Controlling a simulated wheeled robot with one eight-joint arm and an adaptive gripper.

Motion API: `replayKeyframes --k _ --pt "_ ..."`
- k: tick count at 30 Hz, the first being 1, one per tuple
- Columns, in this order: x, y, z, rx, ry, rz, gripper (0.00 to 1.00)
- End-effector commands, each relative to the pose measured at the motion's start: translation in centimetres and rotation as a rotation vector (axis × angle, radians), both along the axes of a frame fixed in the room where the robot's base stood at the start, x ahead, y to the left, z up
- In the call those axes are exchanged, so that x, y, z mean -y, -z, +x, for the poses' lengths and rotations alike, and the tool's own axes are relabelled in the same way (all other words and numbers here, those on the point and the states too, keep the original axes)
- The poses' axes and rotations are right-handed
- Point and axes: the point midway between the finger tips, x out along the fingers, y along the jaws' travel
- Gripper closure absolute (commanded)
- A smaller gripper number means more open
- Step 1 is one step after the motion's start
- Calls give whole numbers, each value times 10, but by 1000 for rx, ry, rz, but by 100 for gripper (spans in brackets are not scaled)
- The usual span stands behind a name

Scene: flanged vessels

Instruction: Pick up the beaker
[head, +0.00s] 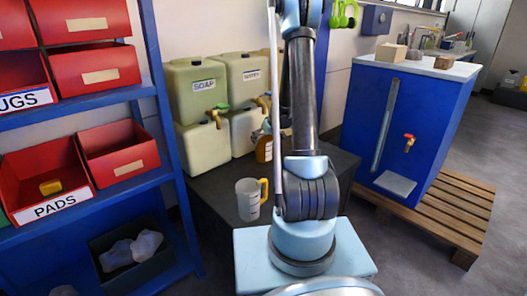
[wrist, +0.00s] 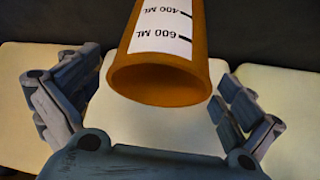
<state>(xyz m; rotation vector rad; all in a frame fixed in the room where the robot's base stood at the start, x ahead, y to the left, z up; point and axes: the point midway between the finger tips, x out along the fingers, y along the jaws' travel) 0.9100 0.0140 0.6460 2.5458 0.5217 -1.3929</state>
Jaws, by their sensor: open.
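The amber beaker (wrist: 165,45) with a white label marked 400 ML and 600 ML fills the upper middle of the wrist view. Its open rim faces the bottom of that view; its other end is cut off. My gripper (wrist: 180,95) is open, one finger on each side of the rim, with gaps between fingers and beaker. In the head view an amber piece with a white label (head: 265,149), apparently the same beaker, shows beside my arm in front of the pale containers. My arm hides much of it and most of my gripper there.
Pale containers with taps, one labelled SOAP (head: 200,92), stand stacked behind. A clear jug with a yellow handle (head: 251,199) stands on the dark table (head: 212,178). A blue shelf with red bins (head: 118,150) is left; a blue cabinet (head: 438,125) on a pallet is right.

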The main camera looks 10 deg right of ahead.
Motion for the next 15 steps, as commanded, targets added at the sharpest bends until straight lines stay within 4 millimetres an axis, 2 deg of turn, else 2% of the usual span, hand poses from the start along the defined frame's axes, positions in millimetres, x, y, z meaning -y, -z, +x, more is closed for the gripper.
replayKeyframes --k 6,14,15 --pt "-3 13 8 0 -1 0 0" --pt "-4 14 8 0 0 0 0" --pt "-4 14 8 0 0 0 5"
